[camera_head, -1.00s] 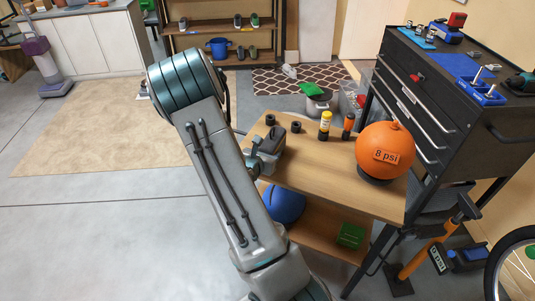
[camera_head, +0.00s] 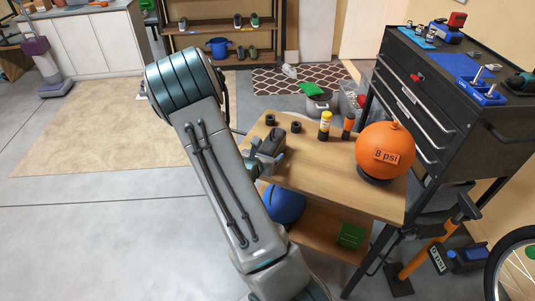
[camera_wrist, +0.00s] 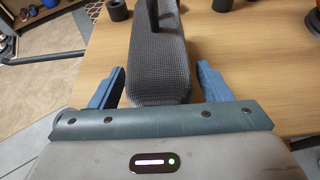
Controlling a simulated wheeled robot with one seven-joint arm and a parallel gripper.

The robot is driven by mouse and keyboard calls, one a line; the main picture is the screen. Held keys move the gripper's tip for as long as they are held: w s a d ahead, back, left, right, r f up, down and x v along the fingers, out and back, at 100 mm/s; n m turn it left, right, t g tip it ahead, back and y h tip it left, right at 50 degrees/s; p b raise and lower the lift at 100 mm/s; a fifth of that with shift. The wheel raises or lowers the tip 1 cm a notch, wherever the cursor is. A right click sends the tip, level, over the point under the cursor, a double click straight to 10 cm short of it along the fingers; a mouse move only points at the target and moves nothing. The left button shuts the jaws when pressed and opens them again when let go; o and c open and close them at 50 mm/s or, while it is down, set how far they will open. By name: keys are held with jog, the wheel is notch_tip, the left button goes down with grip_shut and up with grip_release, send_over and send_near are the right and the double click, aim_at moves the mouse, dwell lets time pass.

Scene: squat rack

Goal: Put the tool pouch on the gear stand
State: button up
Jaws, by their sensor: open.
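The tool pouch, a dark grey textured block with a dark upright handle or strap, is in the wrist view (camera_wrist: 160,62). It rests on the light wooden top of the stand, which I take for the gear stand (camera_head: 325,172). In the head view the pouch (camera_head: 272,141) is small and dark at the left end of that top. My gripper (camera_wrist: 160,88) is open, with one blue finger on each side of the pouch's near end. Gaps show between the fingers and the pouch sides. In the head view my gripper (camera_head: 266,160) is partly hidden by my arm.
On the same top are two dark rings (camera_head: 296,126), a yellow-capped bottle (camera_head: 325,126), an orange-and-black bottle (camera_head: 348,125) and an orange ball (camera_head: 385,151). A blue ball (camera_head: 285,203) and green box (camera_head: 351,235) are on the lower shelf. A black tool cabinet (camera_head: 440,95) stands right.

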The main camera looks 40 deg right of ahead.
jog(key=v, duration=1.1)
jog(key=s+a+r+m+g+y, duration=0.3)
jog(key=s+r+m+g, duration=0.45)
jog(key=s+m, duration=0.55)
jog(key=a+r+m+t+y, duration=0.2)
jog(key=a+r+m+y, duration=0.1)
jog(key=a, duration=0.4)
jog(key=a+r+m+t+y, duration=0.2)
jog(key=a+r+m+y, duration=0.2)
jog(key=a+m, duration=0.3)
jog(key=shift+s+a+r+m+y+p, duration=0.2)
jog(key=shift+s+a+m+y+p, duration=0.3)
jog(key=shift+y, duration=0.4)
jog(key=shift+w, duration=0.1)
jog(key=shift+c, duration=0.3)
